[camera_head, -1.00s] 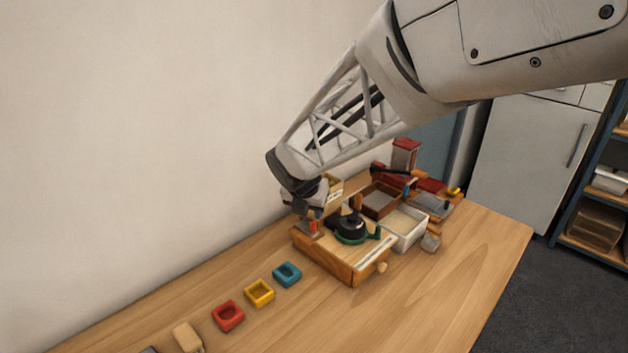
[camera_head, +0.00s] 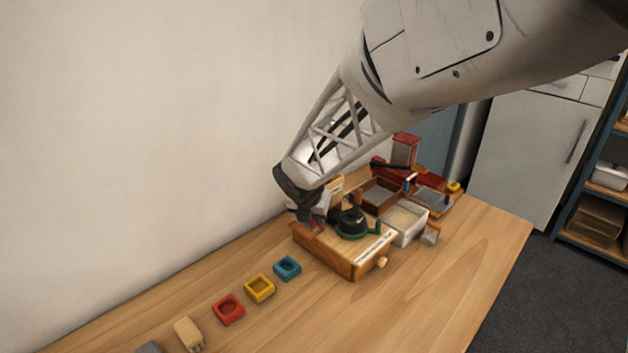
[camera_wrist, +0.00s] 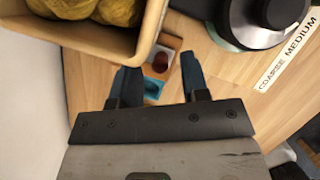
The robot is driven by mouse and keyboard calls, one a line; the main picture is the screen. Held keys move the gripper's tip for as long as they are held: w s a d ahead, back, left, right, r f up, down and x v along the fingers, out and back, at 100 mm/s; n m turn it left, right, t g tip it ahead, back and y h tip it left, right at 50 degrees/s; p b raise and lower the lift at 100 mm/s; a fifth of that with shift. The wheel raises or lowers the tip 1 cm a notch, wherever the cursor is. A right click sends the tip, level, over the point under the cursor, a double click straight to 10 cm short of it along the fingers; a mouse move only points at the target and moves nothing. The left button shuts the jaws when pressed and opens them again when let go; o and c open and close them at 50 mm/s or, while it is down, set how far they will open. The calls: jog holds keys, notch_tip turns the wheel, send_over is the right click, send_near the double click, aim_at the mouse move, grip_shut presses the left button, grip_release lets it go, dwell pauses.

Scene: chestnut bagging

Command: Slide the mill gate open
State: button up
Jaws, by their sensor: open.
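The mill is a wooden box (camera_head: 335,254) with a black round top part (camera_head: 350,221) on a green ring. Its strip reads "COARSE MEDIUM" in the wrist view (camera_wrist: 288,52). A small red piece (camera_head: 314,223) sits at the box's back left corner, partly hidden by my gripper (camera_head: 308,226).
A pale bin of yellowish-brown lumps (camera_wrist: 95,35) stands close beside my gripper. Teal (camera_head: 287,267), yellow (camera_head: 260,288) and red (camera_head: 228,309) dishes line the table's left. A white tray (camera_head: 408,234) and a brown tray (camera_head: 365,193) stand right of the mill.

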jog(key=shift+x, duration=1)
grip_shut()
